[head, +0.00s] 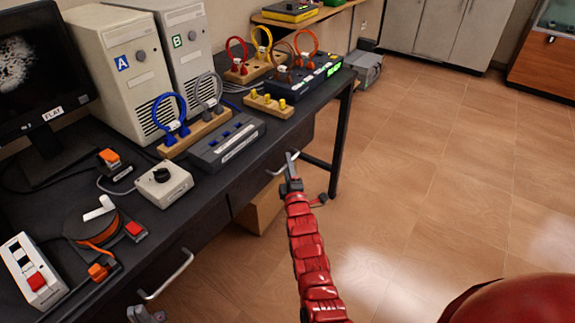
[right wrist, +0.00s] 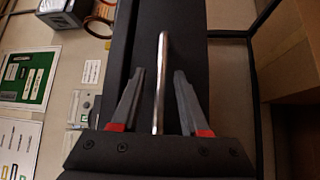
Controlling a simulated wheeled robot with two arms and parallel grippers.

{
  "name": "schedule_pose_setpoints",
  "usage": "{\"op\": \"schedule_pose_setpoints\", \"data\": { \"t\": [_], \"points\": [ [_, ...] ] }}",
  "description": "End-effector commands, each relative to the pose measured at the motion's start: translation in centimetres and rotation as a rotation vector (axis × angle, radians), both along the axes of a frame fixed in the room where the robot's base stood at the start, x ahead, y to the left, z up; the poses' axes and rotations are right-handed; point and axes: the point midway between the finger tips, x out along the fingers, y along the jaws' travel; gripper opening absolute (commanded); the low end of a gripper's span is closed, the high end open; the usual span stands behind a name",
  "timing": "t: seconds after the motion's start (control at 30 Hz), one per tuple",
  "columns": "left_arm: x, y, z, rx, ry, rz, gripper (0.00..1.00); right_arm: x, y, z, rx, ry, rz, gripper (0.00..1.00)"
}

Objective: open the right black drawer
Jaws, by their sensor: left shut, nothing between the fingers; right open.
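The right black drawer (head: 252,192) is under the black desk and looks closed. Its silver bar handle (head: 281,166) is partly hidden by my right gripper (head: 291,168). In the right wrist view the handle (right wrist: 161,85) stands between the two fingers of my open right gripper (right wrist: 159,72), with a gap on each side. My left gripper (head: 146,314) is shut and empty at the bottom edge, below the left drawer's handle (head: 168,276). Most of the left arm is out of view.
The desk top holds a monitor (head: 40,80), two computer towers (head: 120,60), a grey switch box (head: 225,142) and a white knob box (head: 163,184). A cardboard box (head: 262,208) stands under the desk. The tiled floor (head: 430,200) to the right is clear.

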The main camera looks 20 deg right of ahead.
Motion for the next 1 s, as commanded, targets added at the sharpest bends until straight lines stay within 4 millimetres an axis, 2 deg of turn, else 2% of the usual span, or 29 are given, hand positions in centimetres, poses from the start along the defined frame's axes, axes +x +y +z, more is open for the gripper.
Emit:
{"op": "schedule_pose_setpoints", "data": {
  "t": [0.37, 0.4, 0.47, 0.63, 1.0],
  "points": [
    [0.01, 0.00, -0.07, 0.000, 0.000, 0.000, 0.00, 0.65, -0.07, -0.05, 0.000, 0.003, 0.000, 0.45],
    [0.01, 0.00, -0.07, 0.000, 0.000, 0.000, 0.00, 0.64, -0.07, -0.05, 0.000, 0.003, 0.000, 0.43],
    [0.00, 0.00, -0.07, 0.000, 0.000, 0.000, 0.00, 0.65, -0.06, -0.03, 0.000, 0.003, 0.000, 0.32],
    [0.01, 0.00, -0.07, 0.000, 0.000, 0.000, 0.00, 0.64, -0.06, -0.03, 0.000, 0.003, 0.000, 0.02],
    [0.00, 0.00, -0.06, 0.000, 0.000, 0.000, 0.00, 0.63, -0.06, -0.03, -0.001, 0.003, 0.000, 0.00]
  ]
}}
